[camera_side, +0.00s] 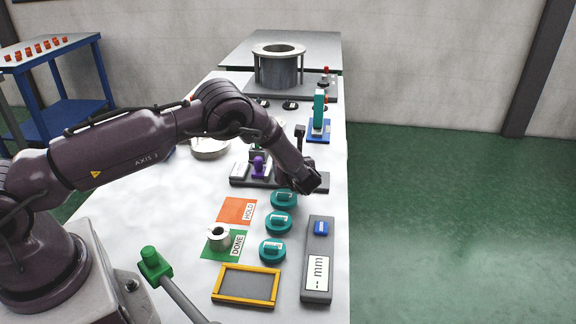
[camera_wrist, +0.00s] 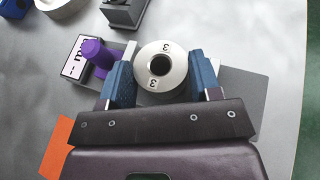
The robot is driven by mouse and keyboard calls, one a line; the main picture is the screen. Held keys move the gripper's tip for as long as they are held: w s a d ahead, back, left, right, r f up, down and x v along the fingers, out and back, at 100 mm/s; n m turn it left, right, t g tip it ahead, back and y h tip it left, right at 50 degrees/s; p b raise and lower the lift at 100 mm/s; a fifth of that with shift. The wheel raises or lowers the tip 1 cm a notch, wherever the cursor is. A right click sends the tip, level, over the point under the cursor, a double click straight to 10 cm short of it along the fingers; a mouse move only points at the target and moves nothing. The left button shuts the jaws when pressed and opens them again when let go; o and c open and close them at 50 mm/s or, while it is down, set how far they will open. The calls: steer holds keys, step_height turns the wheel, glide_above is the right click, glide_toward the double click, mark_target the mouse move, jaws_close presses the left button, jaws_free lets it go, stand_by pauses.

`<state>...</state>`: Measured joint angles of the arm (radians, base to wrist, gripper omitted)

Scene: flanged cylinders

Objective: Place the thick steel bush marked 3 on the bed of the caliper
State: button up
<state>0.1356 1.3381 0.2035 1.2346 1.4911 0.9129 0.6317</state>
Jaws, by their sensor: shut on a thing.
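The steel bush (camera_wrist: 141,66), a pale flanged ring with a dark bore and the mark 3 on its face, sits between the blue fingers of my gripper (camera_wrist: 163,78) in the wrist view. The gripper is shut on it. The caliper shows beside and behind the bush, with a purple jaw piece (camera_wrist: 97,54), a white display and a grey bed (camera_wrist: 245,92). In the side view the caliper bed (camera_side: 238,182) lies across the table under my wrist (camera_side: 306,182). My wrist hides the bush there, and I cannot tell whether it touches the bed.
Nearer are the orange HOLD mat (camera_side: 237,207), the green DONE mat (camera_side: 210,252) with a flanged bush (camera_side: 218,240), several teal discs (camera_side: 278,223), a grey instrument (camera_side: 316,285) and a yellow-framed tray (camera_side: 247,285). A teal-and-blue stand (camera_side: 319,115) and large flanged cylinder (camera_side: 279,68) stand behind.

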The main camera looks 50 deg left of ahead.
steer(key=o, duration=1.2)
steer(key=shift+f, duration=0.1)
